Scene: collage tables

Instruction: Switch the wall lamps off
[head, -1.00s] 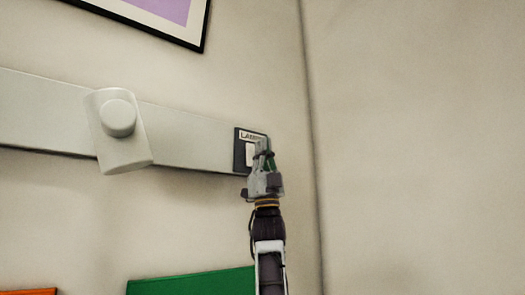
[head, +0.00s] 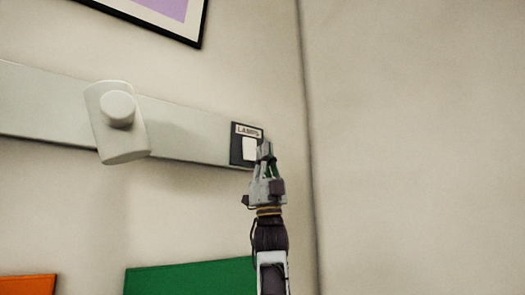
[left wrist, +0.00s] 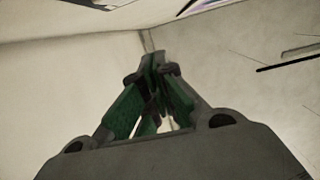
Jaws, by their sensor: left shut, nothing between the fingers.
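The lamp switch (head: 249,149) is a white rocker on a dark plate labelled "LAMPS", at the right end of a pale wall rail (head: 190,131). My left gripper (head: 265,147) is shut and empty. In the head view its fingertips overlap the lower right edge of the switch plate; I cannot tell whether they touch it. In the left wrist view the shut green-padded fingers (left wrist: 156,62) point toward the wall corner. The switch is not clear in that view. My right gripper is not in view. No wall lamp can be made out for certain.
A white fixture with a round knob (head: 117,110) sticks out from the rail on the left. A framed picture (head: 160,12) hangs above. Green (head: 190,278) and orange (head: 27,287) panels are below. The wall corner is just right of the gripper.

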